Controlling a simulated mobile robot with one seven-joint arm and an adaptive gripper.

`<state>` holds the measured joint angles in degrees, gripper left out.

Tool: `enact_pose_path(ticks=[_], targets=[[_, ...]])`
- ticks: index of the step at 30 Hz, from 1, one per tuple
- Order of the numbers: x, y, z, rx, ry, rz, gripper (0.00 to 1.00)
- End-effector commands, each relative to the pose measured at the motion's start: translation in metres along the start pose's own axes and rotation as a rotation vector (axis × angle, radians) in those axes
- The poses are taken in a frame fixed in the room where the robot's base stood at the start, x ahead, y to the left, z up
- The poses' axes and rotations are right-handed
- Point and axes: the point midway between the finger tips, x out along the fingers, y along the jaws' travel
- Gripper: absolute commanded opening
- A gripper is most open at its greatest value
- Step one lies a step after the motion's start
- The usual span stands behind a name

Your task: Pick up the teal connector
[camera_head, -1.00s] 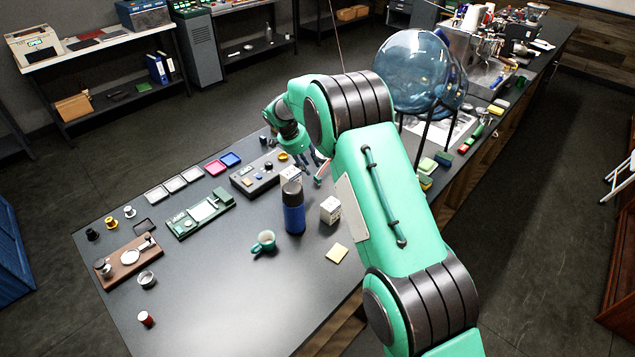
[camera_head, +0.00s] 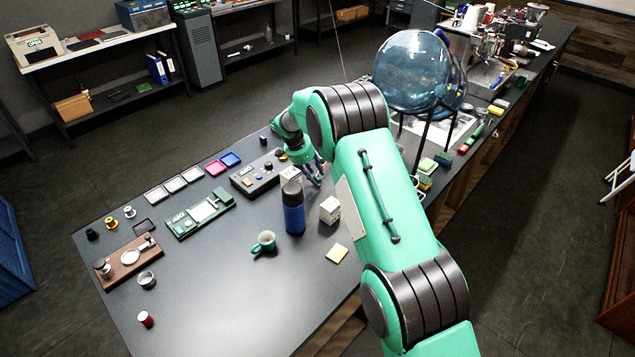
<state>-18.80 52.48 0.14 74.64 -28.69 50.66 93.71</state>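My gripper (camera_head: 312,177) points down close to the table, to the right of the grey device box and behind the white boxes. It is small and partly hidden by my arm, so I cannot tell how far its fingers are apart or whether they touch anything. I cannot make out the teal connector. It may be hidden by the gripper or the boxes, or be too small to tell.
Near the gripper stand a blue bottle (camera_head: 293,212), a white box (camera_head: 330,210) and the grey device box (camera_head: 257,179). A teal mug (camera_head: 265,242) stands nearer. A glass globe (camera_head: 412,72) on a stand rises to the right.

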Motion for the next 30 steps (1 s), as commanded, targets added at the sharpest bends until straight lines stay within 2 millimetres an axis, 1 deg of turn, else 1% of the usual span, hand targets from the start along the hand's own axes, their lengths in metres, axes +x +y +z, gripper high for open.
enact_pose_path(ticks=[1,4,9,13,27,29,30], targets=[[0.007,0.001,0.001,0.000,0.000,0.001,0.31],[0.018,0.001,0.001,0.000,-0.001,0.001,0.31],[0.031,0.001,0.000,0.001,-0.001,0.000,0.31],[0.033,0.000,0.000,0.001,-0.001,-0.001,0.31],[0.033,0.000,0.001,0.000,-0.001,-0.001,0.31],[0.033,0.000,0.001,0.000,-0.001,-0.001,0.21],[0.033,0.000,0.001,0.000,-0.001,-0.001,0.13]])
